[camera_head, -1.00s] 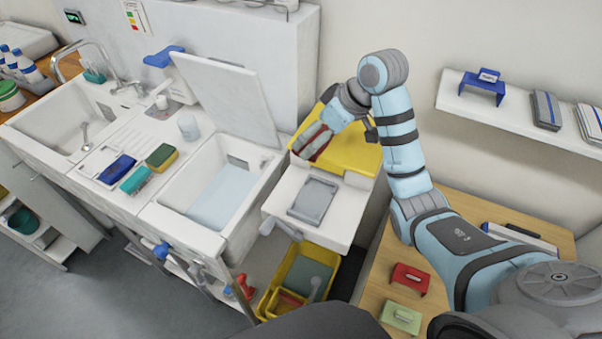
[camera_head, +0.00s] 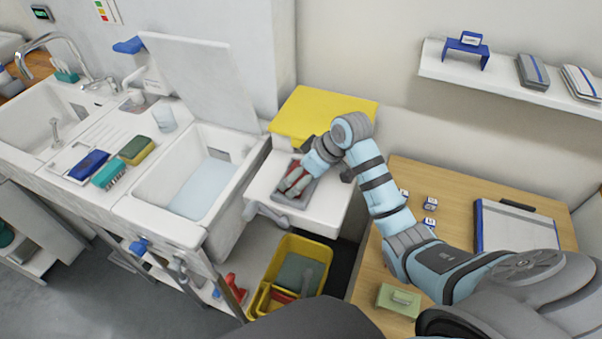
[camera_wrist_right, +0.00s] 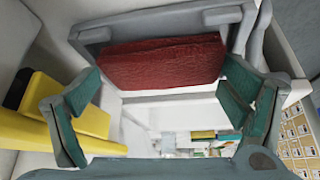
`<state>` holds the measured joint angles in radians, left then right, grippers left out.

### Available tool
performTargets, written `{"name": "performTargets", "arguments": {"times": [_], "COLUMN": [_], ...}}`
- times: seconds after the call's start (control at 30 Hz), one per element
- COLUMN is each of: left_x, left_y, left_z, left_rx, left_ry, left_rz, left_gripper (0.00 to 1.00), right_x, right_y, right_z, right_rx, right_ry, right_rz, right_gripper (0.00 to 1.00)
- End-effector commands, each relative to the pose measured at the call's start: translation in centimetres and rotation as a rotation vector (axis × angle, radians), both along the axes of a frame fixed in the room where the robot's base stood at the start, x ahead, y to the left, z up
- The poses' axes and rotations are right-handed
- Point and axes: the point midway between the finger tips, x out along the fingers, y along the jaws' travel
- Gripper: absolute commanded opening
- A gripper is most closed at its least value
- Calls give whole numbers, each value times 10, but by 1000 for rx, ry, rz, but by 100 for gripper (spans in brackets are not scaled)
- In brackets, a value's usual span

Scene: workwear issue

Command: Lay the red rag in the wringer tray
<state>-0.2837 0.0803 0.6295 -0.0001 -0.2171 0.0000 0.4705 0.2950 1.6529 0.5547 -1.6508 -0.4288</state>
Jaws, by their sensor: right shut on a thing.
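The red rag (camera_wrist_right: 160,63) is between the fingertips of my right gripper (camera_head: 292,188). It is a flat, dark red, textured pad. In the wrist view my right gripper (camera_wrist_right: 158,82) has a teal-padded finger at each end of the rag and is shut on it. The grey wringer tray (camera_head: 311,187) is on the white unit, directly below the gripper. In the wrist view the rag overlaps the tray (camera_wrist_right: 95,36); I cannot tell whether it touches the tray's floor. The fingers hide part of the rag in the head view. My left gripper is not in view.
A yellow surface (camera_head: 318,116) lies just behind the tray. A grey crank handle (camera_head: 266,213) sticks out at the unit's front left. The sink basin (camera_head: 205,185) with water is to the left, a yellow bucket (camera_head: 322,249) below, and a wooden table (camera_head: 455,180) to the right.

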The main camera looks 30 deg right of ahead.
Motion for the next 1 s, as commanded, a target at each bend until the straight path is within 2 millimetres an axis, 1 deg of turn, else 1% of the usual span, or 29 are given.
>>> {"name": "performTargets", "arguments": {"times": [0.07,0.2,0.23,0.27,0.3,0.6,0.7,0.77,0.87,1.0], "left_x": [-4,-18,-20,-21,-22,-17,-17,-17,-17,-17], "left_y": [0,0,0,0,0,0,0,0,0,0], "left_z": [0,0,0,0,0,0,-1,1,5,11], "left_rx": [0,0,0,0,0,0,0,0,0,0], "left_ry": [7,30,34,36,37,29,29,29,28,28], "left_rz": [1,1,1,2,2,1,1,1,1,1], "left_gripper": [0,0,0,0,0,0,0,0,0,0], "right_x": [0,0,-1,0,0,0,0,-2,-9,-22], "right_y": [0,0,0,0,0,0,0,-3,-7,-15], "right_z": [1,-3,-3,-3,-3,-2,2,7,22,51], "right_rx": [0,1,-1,-1,-1,0,-1,-2,-3,-4], "right_ry": [0,2,1,1,1,0,-3,-2,-4,-4], "right_rz": [0,0,0,0,0,0,0,-1,0,-1], "right_gripper": [54,54,93,98,100,100,100,100,100,100]}}
